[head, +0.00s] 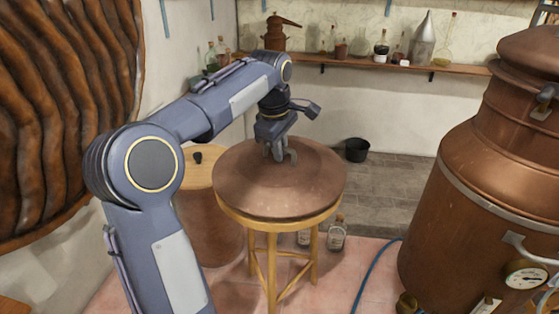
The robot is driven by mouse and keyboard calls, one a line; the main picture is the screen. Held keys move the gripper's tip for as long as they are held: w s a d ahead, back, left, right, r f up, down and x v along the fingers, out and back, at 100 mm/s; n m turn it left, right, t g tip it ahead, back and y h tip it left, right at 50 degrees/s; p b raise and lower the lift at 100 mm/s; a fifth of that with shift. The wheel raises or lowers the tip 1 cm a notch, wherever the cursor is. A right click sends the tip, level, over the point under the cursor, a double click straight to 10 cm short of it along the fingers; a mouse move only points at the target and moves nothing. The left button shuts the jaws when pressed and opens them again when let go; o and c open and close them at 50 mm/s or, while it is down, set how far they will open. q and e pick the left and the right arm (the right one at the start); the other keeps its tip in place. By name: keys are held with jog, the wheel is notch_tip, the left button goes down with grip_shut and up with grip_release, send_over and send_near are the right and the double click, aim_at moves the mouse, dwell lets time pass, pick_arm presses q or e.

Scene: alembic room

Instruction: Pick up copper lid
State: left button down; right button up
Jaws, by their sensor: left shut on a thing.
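The copper lid (313,190) is a wide, shallow brown-copper dome. It lies on top of a round wooden stool (272,226) in the middle of the head view. My left gripper (279,157) comes down from above onto the top of the lid, toward its back half. It is shut on the lid at the top centre; the fingers hide the part that they hold. The lid looks level, and its edge sits at the stool's rim. I cannot tell whether there is a small gap under it. My right gripper is not in the picture.
A large copper still (465,200) with a gauge stands at the right. A copper vessel with a wooden top (205,166) stands left of the stool. Bottles (337,235) and a blue hose (378,275) are on the floor. A wall shelf (400,66) holds glassware. A black bucket (356,150) stands behind.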

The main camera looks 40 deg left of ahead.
pick_arm(q)
jog(key=shift+r, duration=0.15)
jog(key=shift+r, duration=0.55)
jog(key=s+d+r+b, duration=0.2)
jog(key=s+d+r, duration=0.7)
jog(key=d+r, duration=0.1)
jog(key=shift+s+d+r+b, duration=0.25)
jog(key=shift+r+b, duration=0.15)
jog(key=shift+r, duration=0.45)
dwell(1.8)
